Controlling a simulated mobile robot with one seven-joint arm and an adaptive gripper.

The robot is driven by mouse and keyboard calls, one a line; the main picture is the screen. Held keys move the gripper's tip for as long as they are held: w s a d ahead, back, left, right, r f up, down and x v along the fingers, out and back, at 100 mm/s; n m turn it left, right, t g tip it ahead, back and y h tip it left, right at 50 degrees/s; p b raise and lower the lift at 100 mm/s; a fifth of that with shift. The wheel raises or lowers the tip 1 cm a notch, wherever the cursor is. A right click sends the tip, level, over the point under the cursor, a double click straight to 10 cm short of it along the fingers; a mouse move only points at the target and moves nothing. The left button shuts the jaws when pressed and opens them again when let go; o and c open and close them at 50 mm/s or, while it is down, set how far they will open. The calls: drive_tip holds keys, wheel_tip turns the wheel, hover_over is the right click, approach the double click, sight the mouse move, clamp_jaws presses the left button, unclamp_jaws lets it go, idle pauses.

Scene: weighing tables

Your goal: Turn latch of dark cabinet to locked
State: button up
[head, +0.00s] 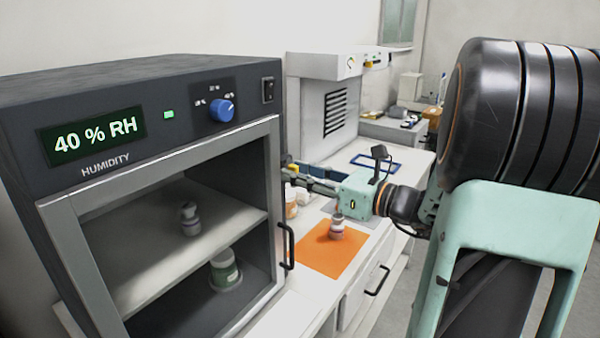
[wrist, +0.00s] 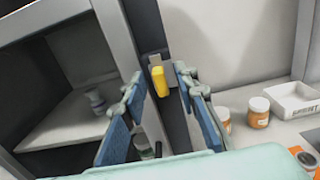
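The dark cabinet (head: 262,118) stands at the left in the head view, with a lit humidity display and a glass-fronted door (head: 274,190). In the wrist view, the yellow latch (wrist: 158,79) sits on a grey plate beside the door frame (wrist: 119,35). It points nearly straight down, slightly tilted. My gripper (wrist: 158,84) is open, with one finger left and one right of the latch as seen; contact is not visible.
A black door handle (head: 287,246) is just below my gripper. Orange-labelled jars (wrist: 259,112) and a white tray (wrist: 292,99) stand to the right in the wrist view. Bottles stand inside the cabinet.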

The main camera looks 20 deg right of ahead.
drive_tip(key=shift+c, duration=0.5)
clamp_jaws()
drive_tip(key=shift+f+n+b, duration=0.1)
drive_tip(key=shift+n+b, duration=0.2)
drive_tip(key=shift+b, duration=0.05)
drive_tip(key=shift+s+a+f+n+b, duration=0.1)
drive_tip(key=shift+n+b, duration=4.25)
drive_tip(key=shift+b, duration=1.65)
drive_tip(key=shift+a+f+n+b, duration=0.1)
drive_tip(key=shift+n+b, duration=4.25)
drive_tip(key=shift+b, duration=1.65)
drive_tip(key=shift+r, duration=0.15)
drive_tip(key=shift+d, duration=0.1)
